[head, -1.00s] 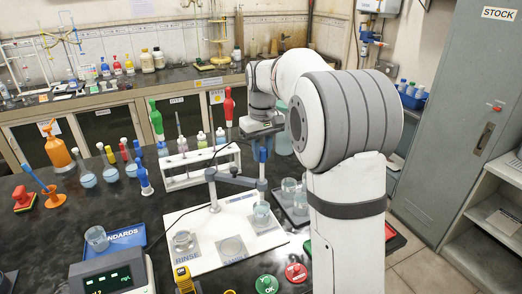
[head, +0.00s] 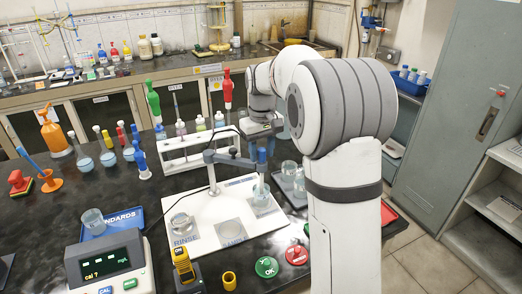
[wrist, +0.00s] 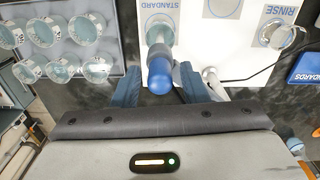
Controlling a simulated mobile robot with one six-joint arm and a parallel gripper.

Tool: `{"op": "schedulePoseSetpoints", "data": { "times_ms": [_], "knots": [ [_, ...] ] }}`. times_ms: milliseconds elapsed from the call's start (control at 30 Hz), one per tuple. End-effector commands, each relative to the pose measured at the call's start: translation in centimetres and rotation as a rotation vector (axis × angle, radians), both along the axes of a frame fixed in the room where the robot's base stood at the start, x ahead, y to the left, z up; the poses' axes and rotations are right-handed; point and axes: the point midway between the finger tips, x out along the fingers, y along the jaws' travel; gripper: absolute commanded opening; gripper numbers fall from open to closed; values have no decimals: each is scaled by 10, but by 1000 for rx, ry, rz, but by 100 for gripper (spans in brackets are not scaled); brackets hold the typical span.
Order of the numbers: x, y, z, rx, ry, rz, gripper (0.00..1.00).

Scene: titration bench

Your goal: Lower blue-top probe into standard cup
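The blue-top probe (wrist: 160,75) hangs upright from the jointed grey stand arm (head: 226,160). In the wrist view its round blue top lies between my fingers. My gripper (wrist: 163,88) appears open, with a finger on each side of the top and small gaps visible. In the head view my gripper (head: 262,148) is above the standard cup (head: 262,197). The cup is clear, holds pale liquid, and stands on the square labelled STANDARD (wrist: 163,15). The probe's lower end lies over or in the cup; its exact depth is unclear.
The white plate (head: 205,237) also has RINSE and SAMPLE spots, with a glass dish (head: 182,224) on RINSE. A tray of several beakers (wrist: 115,45) stands beside the plate. A white vial rack (head: 185,160) is behind.

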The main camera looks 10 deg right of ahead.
Motion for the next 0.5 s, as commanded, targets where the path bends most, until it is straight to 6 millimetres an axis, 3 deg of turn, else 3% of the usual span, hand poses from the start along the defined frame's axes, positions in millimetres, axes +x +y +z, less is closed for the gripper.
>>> {"op": "schedulePoseSetpoints", "data": {
  "times_ms": [300, 500],
  "knots": [
    [0, 0, 2, 0, -1, 0, 44],
    [0, 0, 30, 0, -4, 0, 44]
  ]
}}
